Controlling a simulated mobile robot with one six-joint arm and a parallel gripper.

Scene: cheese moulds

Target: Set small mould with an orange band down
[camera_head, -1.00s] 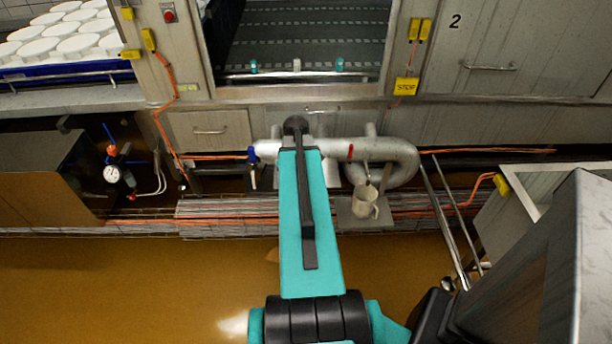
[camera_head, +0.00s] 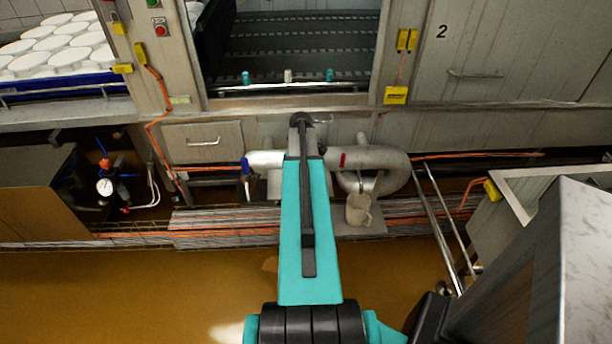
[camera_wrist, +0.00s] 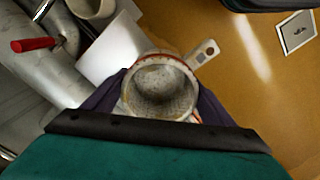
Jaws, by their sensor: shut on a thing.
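The small mould (camera_wrist: 160,88) is a round, pale grey, perforated cup with an orange band near its rim and a tab with holes at its upper right. I look down into it in the wrist view, and it looks empty. My gripper (camera_wrist: 158,100) is shut on it, with one dark finger on each side. The mould is over or beside a pale block-like surface, with brown floor to its right; its height above them I cannot tell. In the head view my own arm reaches toward the pipes, and the gripper and mould do not show.
A pale cup-like vessel (camera_head: 359,209) stands on a metal plate near a bent steel pipe (camera_head: 385,165). A dark conveyor (camera_head: 300,45) lies behind the pipes. White round moulds (camera_head: 50,45) fill a blue tray at upper left. A metal rail (camera_head: 440,225) stands right. Brown floor is open in front.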

